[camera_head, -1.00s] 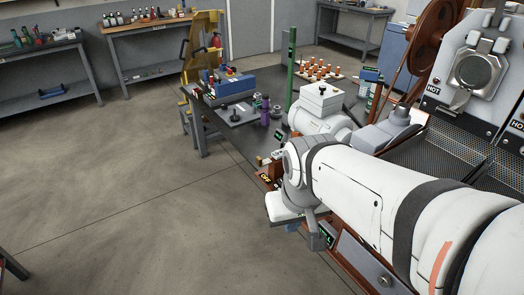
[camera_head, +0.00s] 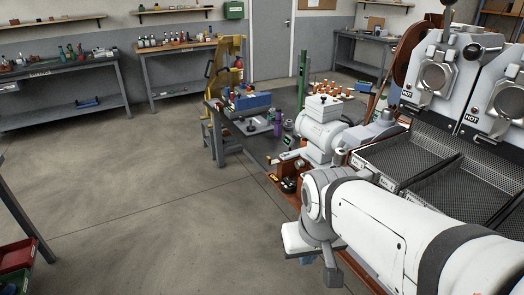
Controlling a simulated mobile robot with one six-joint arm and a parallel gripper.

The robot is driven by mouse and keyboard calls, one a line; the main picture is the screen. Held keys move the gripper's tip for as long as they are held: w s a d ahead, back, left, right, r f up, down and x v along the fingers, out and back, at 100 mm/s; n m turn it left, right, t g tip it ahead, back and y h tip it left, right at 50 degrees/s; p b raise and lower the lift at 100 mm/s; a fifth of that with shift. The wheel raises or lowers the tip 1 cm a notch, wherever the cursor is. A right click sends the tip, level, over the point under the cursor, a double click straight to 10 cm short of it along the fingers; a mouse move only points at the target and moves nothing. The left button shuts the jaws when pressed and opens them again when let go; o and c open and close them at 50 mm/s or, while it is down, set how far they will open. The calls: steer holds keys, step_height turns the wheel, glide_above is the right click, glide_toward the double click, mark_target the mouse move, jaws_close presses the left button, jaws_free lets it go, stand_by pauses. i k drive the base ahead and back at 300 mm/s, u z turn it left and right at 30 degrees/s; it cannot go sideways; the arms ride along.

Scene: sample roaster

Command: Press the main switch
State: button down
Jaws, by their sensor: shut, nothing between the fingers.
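The roaster (camera_head: 446,62) stands at the right, with round metal doors (camera_head: 437,77) marked HOT and black perforated trays (camera_head: 412,160) below. I cannot make out the main switch on it. My white arm reaches in from the lower right. My gripper (camera_head: 333,277) is at its end, grey and pointing down, beside the wooden front edge of the roaster's bench. It looks shut and empty, though the fingertips are small and hard to see. My arm hides much of the bench front and whatever is mounted there.
A dark table (camera_head: 262,147) behind holds a purple bottle (camera_head: 279,124), a blue box (camera_head: 252,102) and a rack of orange-topped vials (camera_head: 328,90). A green post (camera_head: 302,80) stands there. Red and green bins (camera_head: 17,258) are at lower left. The floor (camera_head: 140,190) is open.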

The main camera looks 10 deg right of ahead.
mark_target(287, 179)
steer(key=u, duration=1.75)
steer(key=i, duration=1.15)
steer(key=z, duration=2.35)
steer(key=i, duration=1)
